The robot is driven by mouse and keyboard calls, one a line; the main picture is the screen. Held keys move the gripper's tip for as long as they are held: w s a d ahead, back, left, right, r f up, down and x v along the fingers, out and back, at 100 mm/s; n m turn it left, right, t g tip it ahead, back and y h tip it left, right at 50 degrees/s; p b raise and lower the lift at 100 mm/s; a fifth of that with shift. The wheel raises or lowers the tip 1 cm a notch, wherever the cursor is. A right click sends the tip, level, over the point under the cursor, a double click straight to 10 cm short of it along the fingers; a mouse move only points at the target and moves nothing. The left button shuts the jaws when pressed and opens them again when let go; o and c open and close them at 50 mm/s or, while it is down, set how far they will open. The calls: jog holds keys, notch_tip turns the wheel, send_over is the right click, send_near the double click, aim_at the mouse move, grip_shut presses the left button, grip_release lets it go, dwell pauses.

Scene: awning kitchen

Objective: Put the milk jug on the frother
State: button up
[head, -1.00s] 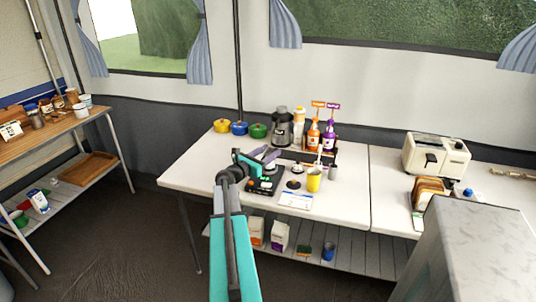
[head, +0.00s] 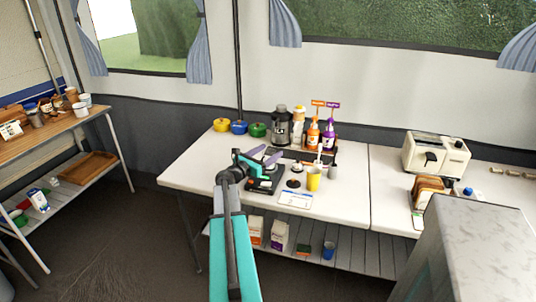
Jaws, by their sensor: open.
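A black device with a small red mark (head: 264,185), which looks like the frother, sits on the white table left of the yellow cup. My gripper (head: 266,156) is just above and behind it, with its purple fingers apart. Something small and grey shows beneath the fingers, partly hidden by my gripper; I cannot tell whether it is the milk jug. A small grey metal cup (head: 333,171) stands right of the yellow cup (head: 313,179). I cannot tell whether this grey cup is the jug.
A dark grey canister (head: 280,125), orange bottle (head: 313,135) and purple bottle (head: 329,136) stand behind. Coloured pots (head: 239,127) line the back left. A small black-topped item (head: 294,183) and a white card (head: 295,199) lie in front. The table's left front (head: 190,177) is clear.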

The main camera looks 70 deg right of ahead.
jog(key=shift+r, duration=0.15)
jog(key=shift+a, duration=0.1)
jog(key=b+v, duration=0.1)
jog(key=v, duration=1)
jog(key=shift+w+a, duration=0.2)
jog(key=shift+a, duration=0.15)
dwell(0.3)
